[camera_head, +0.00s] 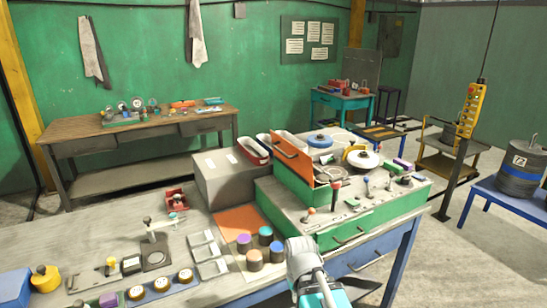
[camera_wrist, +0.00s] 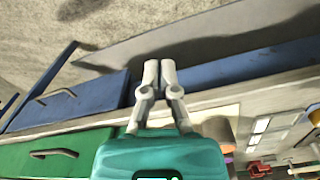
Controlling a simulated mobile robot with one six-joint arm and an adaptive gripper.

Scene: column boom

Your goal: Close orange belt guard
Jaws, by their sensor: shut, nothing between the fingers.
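The orange belt guard (camera_head: 291,157) stands raised and tilted on the green machine housing (camera_head: 286,206), at the housing's back left. Beside its right side are a round blue-topped part and a white disc-like part (camera_head: 362,159). My gripper (camera_wrist: 158,62) is shut and empty in the wrist view, with both grey fingertips together. It points at the bench front, over the blue drawers (camera_wrist: 100,96). The guard cannot be made out in the wrist view. In the head view part of my arm shows at bottom centre, in front of the housing and apart from the guard.
A grey box (camera_head: 228,181) stands left of the housing. Levers with red and blue knobs (camera_head: 336,184) rise from the housing top, in front of the guard. Several coloured cylinders (camera_head: 266,236) stand on the bench near my arm. A yellow pendant (camera_head: 469,105) hangs at right.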

